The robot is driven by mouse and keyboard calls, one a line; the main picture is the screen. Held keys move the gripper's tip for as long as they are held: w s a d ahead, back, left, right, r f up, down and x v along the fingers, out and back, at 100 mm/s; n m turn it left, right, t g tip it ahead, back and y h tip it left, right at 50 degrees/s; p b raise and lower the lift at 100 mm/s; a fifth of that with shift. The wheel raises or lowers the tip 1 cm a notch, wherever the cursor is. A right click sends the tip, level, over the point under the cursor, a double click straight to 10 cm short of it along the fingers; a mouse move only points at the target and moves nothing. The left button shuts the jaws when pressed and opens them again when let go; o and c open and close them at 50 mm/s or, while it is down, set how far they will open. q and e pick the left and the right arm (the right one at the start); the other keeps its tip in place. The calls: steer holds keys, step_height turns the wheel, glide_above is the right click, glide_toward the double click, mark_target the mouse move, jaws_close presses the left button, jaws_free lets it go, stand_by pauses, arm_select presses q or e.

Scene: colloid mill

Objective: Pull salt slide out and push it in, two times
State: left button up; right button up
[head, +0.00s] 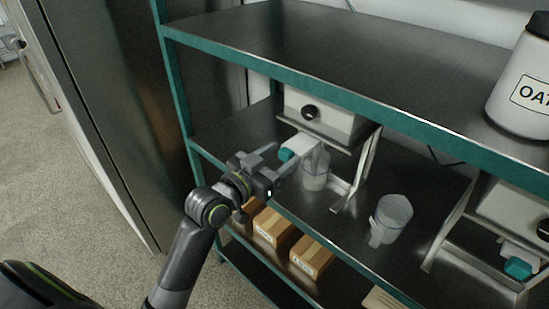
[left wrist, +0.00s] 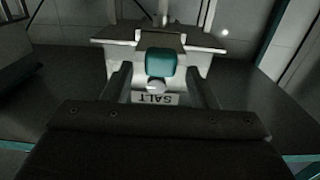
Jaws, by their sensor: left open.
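The salt dispenser (head: 318,118) is a white box with a black knob on the middle shelf. Its white slide (head: 302,143) sticks out at the front and ends in a teal handle (head: 286,154). A label reading SALT (left wrist: 157,98), upside down, shows below the teal handle (left wrist: 161,62) in the left wrist view. My left gripper (head: 282,157) is open, with one finger on each side of the handle; I cannot tell whether they touch it. A clear cup (head: 315,181) stands under the dispenser. My right gripper is not in view.
A clear jug (head: 391,217) stands on the middle shelf to the right. A second dispenser with a teal handle (head: 518,268) is further right. Cardboard boxes (head: 272,227) lie on the lower shelf. A teal-edged upper shelf (head: 340,92) runs above, bearing an oat jar (head: 522,88).

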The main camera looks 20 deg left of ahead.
arm_select(q)
steer(key=p+v, duration=0.1)
steer(key=v, duration=1.6)
steer(key=shift+s, duration=0.2)
steer(key=shift+a, duration=0.1)
